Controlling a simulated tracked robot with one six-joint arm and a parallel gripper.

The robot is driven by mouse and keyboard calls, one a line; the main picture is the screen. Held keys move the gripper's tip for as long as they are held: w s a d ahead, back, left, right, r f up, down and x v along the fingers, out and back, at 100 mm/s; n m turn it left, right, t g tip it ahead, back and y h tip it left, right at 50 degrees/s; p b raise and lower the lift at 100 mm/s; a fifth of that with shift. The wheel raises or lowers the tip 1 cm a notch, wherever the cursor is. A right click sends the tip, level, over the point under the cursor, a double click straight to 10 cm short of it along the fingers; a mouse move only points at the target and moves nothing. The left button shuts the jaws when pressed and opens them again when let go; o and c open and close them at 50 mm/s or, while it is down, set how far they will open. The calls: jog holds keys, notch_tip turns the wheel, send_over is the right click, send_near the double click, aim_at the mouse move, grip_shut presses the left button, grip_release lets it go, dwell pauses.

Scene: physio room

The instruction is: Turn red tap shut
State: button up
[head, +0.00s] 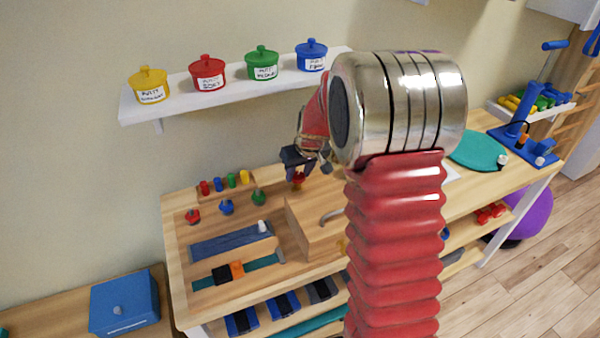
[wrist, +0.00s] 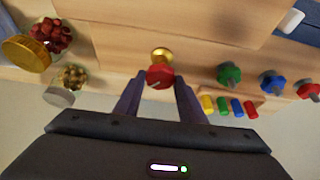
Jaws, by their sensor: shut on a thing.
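The red tap (wrist: 160,76) is a small red handle with a brass part (wrist: 162,55) beside it. In the wrist view it sits between the fingertips of my gripper (wrist: 158,84), which is shut on it. In the head view my gripper (head: 297,166) reaches down over the back of the wooden bench, with the red tap (head: 298,180) just below its fingers. My arm hides the bench to the right of it. How far the handle is turned cannot be told.
A wooden box with a grey handle (head: 310,226) stands close in front. Green (head: 258,197), blue (head: 227,207) and red (head: 193,216) knobs are on the board to the left. A shelf (head: 180,98) with putty pots hangs above. Jars (wrist: 25,52) stand near in the wrist view.

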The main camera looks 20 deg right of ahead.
jog(key=shift+w+a+m+g+h, duration=0.15)
jog(key=shift+m+h, duration=0.5)
jog(key=shift+m, duration=1.15)
jog(key=shift+a+m+g+h, duration=0.2)
jog(key=shift+m+h, duration=0.45)
jog(key=shift+m, duration=1.15)
jog(key=m, duration=0.2)
jog(key=m+g+h, duration=0.1)
jog(key=m, duration=0.1)
jog(key=shift+w+m+g, duration=0.1)
jog(key=shift+m+g, duration=0.15)
jog(key=shift+m, duration=0.05)
jog(key=shift+w+m+g+h, duration=0.1)
jog(key=shift+m+g+h, duration=0.3)
jog(key=shift+m, duration=1)
jog(key=o, duration=1)
jog(key=shift+o, duration=0.2)
jog(key=v, duration=1.2)
jog(key=shift+w, duration=0.1)
